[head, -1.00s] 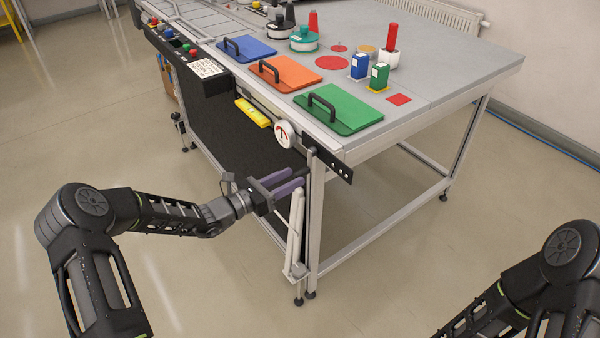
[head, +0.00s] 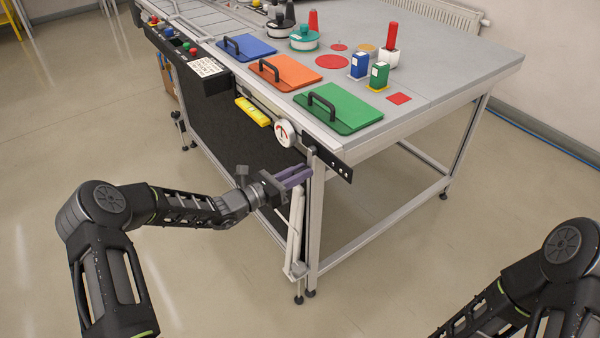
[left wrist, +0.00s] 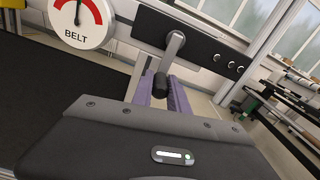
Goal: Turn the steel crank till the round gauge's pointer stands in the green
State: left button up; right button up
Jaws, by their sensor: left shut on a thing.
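The round white gauge (head: 285,133) hangs on the table's front edge. In the left wrist view the gauge (left wrist: 82,38) reads BELT, shows a red arc and is cut off at the top; no green shows, and I cannot read its pointer surely. The steel crank (left wrist: 174,48) stands out from a black plate to the right of the gauge, its arm running down to a black knob (left wrist: 160,86). My left gripper (head: 297,177) has its purple fingers around this knob, shut on it. My right gripper is out of view; only its arm shows.
Blue, orange and green lids (head: 342,110) with black handles lie on the grey table (head: 450,70). A yellow block (head: 253,112) is on the front edge, left of the gauge. A table leg (head: 316,230) stands right beside my left gripper. The floor in front is clear.

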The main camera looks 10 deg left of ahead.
pick_arm(q)
grip_shut()
jog(key=shift+a, duration=0.1)
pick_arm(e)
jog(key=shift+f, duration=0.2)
